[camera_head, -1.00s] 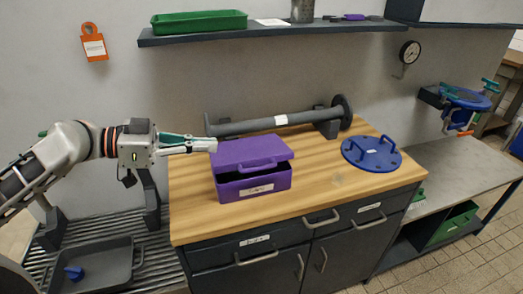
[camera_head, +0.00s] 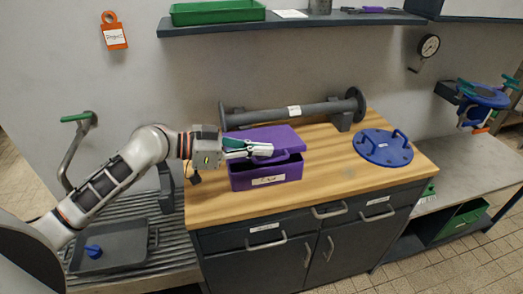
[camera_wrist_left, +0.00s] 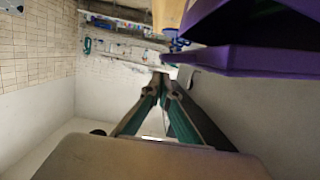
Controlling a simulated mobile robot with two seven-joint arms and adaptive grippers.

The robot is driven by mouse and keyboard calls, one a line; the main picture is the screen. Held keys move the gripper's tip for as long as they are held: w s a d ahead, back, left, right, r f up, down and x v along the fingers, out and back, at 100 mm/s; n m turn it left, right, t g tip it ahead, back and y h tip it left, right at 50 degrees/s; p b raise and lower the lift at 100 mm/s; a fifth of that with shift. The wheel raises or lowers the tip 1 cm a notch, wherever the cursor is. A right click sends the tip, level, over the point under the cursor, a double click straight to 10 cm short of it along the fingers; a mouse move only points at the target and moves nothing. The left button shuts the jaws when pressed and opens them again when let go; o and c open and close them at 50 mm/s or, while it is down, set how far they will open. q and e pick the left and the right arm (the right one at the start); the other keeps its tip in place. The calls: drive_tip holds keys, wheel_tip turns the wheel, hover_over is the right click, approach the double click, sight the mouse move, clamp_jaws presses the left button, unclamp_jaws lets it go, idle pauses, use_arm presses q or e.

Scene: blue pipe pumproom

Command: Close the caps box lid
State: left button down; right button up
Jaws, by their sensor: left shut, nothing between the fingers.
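The purple caps box (camera_head: 268,180) stands on the wooden worktop, with a white label on its front. Its purple lid (camera_head: 282,136) is partly open, sloping down toward the front, and a dark gap shows between lid and box at the front right. My left gripper (camera_head: 270,150) is shut and empty. Its fingers cross in front of the left and middle of the lid, near the lid's handle; I cannot tell whether they touch. My right gripper is not in view.
A dark flanged pipe (camera_head: 285,115) lies behind the box. A blue flange disc with handles (camera_head: 383,148) lies at the right of the worktop (camera_head: 330,190). A shelf (camera_head: 300,22) hangs above. A grey tray (camera_head: 112,250) sits at the lower left.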

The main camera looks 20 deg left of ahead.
use_arm(q)
drive_tip(key=shift+f, duration=0.45)
drive_tip(key=f+b, duration=0.1)
drive_tip(key=s+f+m+b, duration=0.1)
drive_tip(key=f+b, duration=0.1)
drive_tip(key=d+f+m+t+b, duration=0.1)
drive_tip(key=f+b, duration=0.1)
drive_tip(key=shift+s+y, duration=0.15)
drive_tip(key=shift+y, duration=0.15)
idle(0.3)
